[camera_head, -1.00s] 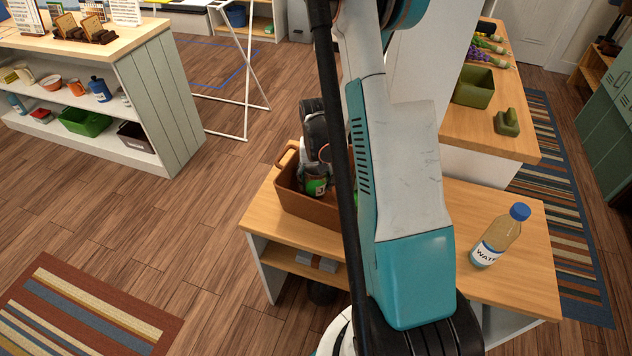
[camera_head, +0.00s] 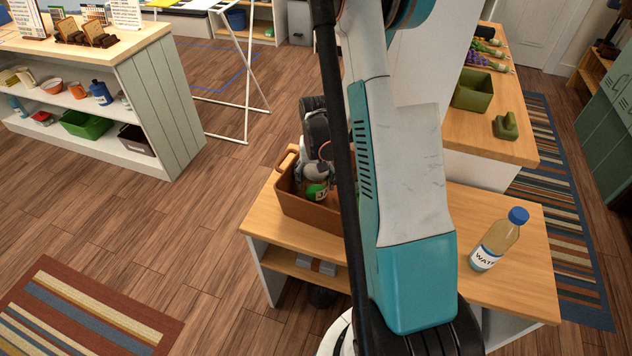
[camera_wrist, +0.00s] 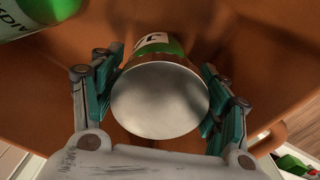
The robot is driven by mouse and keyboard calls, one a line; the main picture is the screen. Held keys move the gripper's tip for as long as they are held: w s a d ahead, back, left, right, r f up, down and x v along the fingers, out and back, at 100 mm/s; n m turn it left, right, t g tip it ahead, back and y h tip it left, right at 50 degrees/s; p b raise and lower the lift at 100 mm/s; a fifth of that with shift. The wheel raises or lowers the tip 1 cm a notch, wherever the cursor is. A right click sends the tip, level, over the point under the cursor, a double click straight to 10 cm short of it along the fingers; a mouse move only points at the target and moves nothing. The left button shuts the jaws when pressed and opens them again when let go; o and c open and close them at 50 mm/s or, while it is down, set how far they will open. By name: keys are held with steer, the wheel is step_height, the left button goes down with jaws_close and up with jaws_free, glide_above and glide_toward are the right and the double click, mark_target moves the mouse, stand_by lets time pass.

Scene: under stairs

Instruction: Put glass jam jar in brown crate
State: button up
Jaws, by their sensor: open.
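The brown crate (camera_head: 312,211) stands on the wooden table top, partly hidden behind my arm. The jam jar (camera_head: 317,191) is inside the crate, with a green label and a pale flat lid. In the wrist view the jar (camera_wrist: 160,100) stands between my fingers, lid end toward the camera. My gripper (camera_head: 315,175) reaches down into the crate around the jar. In the wrist view my gripper (camera_wrist: 163,88) is open, with a finger on each side of the jar. Any light contact cannot be made out.
Another green-labelled container (camera_wrist: 35,15) lies in the crate at the wrist view's upper left. A water bottle (camera_head: 500,240) stands on the table at right. A green bin (camera_head: 472,89) sits on the counter behind. A shelf unit (camera_head: 155,105) stands at left.

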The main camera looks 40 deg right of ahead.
step_height(320, 180, up, 10)
steer(key=p, duration=0.3)
stand_by(0.4)
